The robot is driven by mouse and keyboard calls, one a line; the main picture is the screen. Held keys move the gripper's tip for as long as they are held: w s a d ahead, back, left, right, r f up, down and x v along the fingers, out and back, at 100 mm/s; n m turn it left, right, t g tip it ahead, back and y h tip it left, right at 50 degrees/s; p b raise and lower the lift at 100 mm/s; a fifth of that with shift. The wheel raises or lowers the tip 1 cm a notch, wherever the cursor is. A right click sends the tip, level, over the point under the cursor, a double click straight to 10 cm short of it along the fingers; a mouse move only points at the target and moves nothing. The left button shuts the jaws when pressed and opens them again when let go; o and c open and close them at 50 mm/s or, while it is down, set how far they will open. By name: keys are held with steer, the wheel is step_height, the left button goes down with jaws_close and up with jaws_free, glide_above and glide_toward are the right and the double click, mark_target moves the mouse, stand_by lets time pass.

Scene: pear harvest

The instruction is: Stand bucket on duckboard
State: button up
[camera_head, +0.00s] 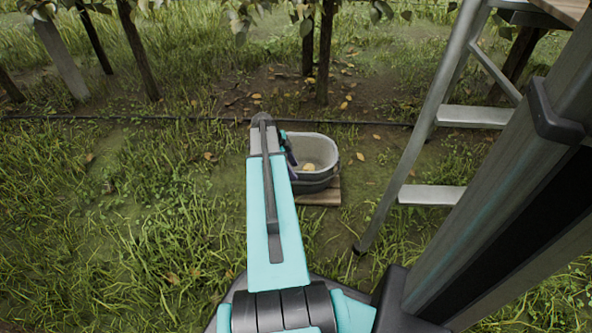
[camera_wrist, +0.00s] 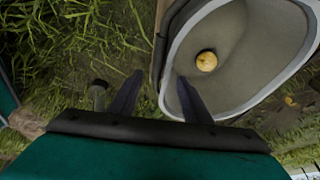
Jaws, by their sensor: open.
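The grey bucket (camera_head: 326,151) stands upright on the wooden duckboard (camera_head: 322,196) in the head view, as far as the arm lets me see. Its left side is hidden behind my arm. The bucket also fills the upper right of the wrist view (camera_wrist: 262,50), with a yellow pear (camera_wrist: 207,61) on its floor. My gripper (camera_wrist: 159,77) is open at the bucket's near left rim. One finger is outside the bucket and the other reaches over its inside, with the rim between them. I cannot tell whether either finger touches the wall.
A metal stepladder (camera_head: 427,150) stands to the right of the bucket. A dark hose (camera_head: 190,117) runs across the ground behind it, with tree trunks (camera_head: 326,55) beyond. Grass with scattered leaves lies open to the left.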

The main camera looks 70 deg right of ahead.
steer(key=p+v, duration=0.2)
steer(key=v, duration=0.3)
steer(key=shift+w+r, duration=0.1)
steer(key=shift+r, duration=0.15)
steer(key=shift+a+f, duration=0.1)
stand_by(0.5)
